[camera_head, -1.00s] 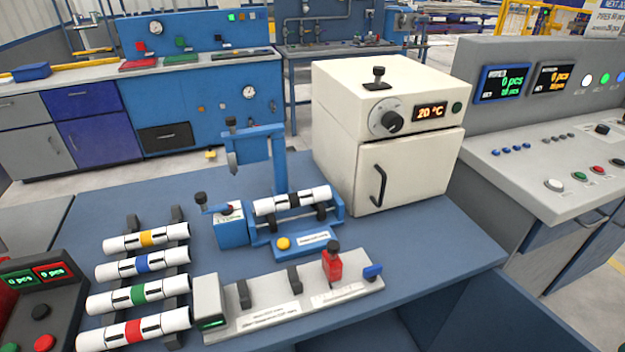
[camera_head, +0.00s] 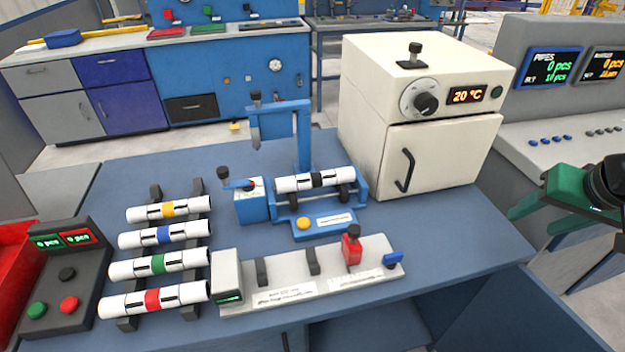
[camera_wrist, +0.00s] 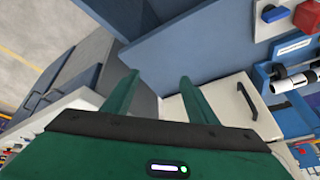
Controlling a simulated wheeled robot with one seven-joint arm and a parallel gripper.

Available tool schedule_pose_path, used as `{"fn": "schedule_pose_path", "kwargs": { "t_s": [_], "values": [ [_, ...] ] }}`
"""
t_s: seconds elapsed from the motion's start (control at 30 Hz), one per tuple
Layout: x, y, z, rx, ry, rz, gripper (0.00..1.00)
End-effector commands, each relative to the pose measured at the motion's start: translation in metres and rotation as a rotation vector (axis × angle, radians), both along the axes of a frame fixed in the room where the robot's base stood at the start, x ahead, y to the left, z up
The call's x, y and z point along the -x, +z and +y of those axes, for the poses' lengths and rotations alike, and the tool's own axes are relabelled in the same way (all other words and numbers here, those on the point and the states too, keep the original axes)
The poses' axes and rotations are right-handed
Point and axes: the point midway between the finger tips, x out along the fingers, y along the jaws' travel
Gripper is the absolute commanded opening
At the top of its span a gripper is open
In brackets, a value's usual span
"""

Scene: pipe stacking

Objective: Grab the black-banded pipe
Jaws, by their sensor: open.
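The black-banded pipe (camera_head: 316,180) is white with a black band around its middle. It lies level across the supports of a blue fixture (camera_head: 359,198) on the table, in front of the white oven. In the wrist view the pipe (camera_wrist: 297,83) shows at the right edge. My gripper (camera_head: 540,212) is green and sits at the right edge of the head view, well right of the pipe and beyond the table's right side. In the wrist view its two green fingers (camera_wrist: 155,98) are spread apart with nothing between them.
A rack at left holds white pipes with yellow (camera_head: 167,209), blue, green and red bands. A grey fixture with a red clamp (camera_head: 351,247) lies in front. A blue post (camera_head: 304,140) rises behind the pipe.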

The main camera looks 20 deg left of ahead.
Motion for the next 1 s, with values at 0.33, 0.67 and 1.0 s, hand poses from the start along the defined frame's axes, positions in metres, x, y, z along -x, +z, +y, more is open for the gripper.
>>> {"fn": "schedule_pose_path", "kwargs": {
  "t_s": [0.33, 0.67, 1.0],
  "values": [
    [-0.056, -0.031, 0.255, -0.697, -0.2, -0.005, 0.53],
    [-0.04, -0.032, 0.356, -1.062, -0.382, 0.179, 0.53],
    [-0.057, -0.052, 0.39, -1.078, -0.391, 0.189, 0.53]
  ]
}}
